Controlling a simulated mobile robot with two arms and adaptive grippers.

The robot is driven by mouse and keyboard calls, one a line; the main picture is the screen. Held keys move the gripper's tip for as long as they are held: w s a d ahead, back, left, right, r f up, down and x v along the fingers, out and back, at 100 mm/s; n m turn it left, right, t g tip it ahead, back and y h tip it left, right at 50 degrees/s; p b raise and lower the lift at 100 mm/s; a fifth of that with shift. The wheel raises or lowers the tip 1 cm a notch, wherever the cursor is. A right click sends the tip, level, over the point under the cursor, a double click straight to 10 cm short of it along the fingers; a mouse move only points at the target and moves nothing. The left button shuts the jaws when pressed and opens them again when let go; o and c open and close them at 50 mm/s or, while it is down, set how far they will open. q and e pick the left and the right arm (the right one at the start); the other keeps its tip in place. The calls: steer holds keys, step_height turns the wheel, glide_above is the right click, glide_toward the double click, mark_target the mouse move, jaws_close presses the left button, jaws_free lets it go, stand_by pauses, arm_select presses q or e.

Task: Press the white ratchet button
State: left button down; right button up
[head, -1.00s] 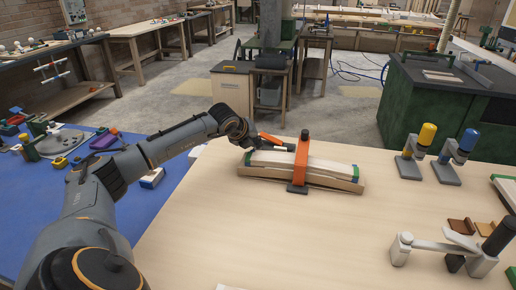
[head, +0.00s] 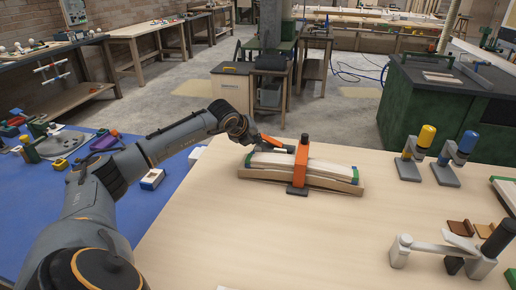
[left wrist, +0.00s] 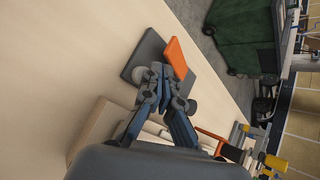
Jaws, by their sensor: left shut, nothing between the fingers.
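In the head view an orange clamp (head: 300,163) with a dark upright post stands across a curved stack of pale wood strips (head: 330,172) on the light table. My left gripper (head: 259,138) is at the far left end of the stack, close to the clamp's orange bar. In the left wrist view my left gripper (left wrist: 164,88) is shut and empty.
A yellow-topped tool (head: 423,150) and a blue-topped tool (head: 462,150) stand at the table's right. A white lever clamp (head: 440,250) is at the front right. The front middle of the light table (head: 270,240) is clear.

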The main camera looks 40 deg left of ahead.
mark_target(256, 150)
arm_select(q)
steer(key=shift+r+p, duration=1.25)
steer(key=shift+r, duration=1.25)
steer(key=shift+r, duration=0.1)
